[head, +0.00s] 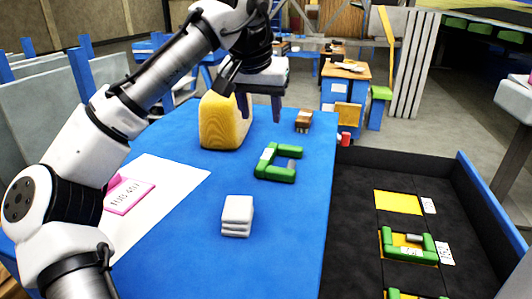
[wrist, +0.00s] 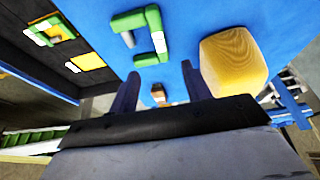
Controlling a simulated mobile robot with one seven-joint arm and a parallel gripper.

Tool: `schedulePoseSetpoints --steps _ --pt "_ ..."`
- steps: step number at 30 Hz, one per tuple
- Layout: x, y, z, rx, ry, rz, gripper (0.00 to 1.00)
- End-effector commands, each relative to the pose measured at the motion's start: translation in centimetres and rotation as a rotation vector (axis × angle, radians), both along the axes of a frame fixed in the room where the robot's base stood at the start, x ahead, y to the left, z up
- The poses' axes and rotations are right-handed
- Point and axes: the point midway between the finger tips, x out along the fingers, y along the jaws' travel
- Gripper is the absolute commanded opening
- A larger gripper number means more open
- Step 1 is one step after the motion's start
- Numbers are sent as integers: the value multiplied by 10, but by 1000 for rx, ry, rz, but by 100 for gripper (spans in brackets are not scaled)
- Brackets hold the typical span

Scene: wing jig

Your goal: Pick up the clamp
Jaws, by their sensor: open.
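A green C-shaped clamp (head: 275,173) with a white label and a grey tip lies flat on the blue table (head: 185,255). It also shows at the top of the wrist view (wrist: 154,19). My gripper (head: 259,108) is open and empty, with its two fingers pointing down above the far part of the table, behind and above the clamp. In the wrist view both fingers (wrist: 160,90) are spread apart, with no clamp between them.
A yellow rounded block (head: 226,122) stands left of my gripper, and a small brown object (head: 303,122) right of it. White stacked pieces (head: 237,217) are nearer. A black tray (head: 350,210) right of the table holds more green clamps (head: 408,251).

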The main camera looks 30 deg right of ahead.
Motion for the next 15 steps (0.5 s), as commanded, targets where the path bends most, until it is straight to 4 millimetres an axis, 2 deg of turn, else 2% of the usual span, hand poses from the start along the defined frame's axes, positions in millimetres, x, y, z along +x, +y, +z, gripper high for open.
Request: schedulePoseSetpoints --steps 9,15 --pt "14 -14 -51 4 4 0 48" --pt "21 -22 -74 1 1 0 48"
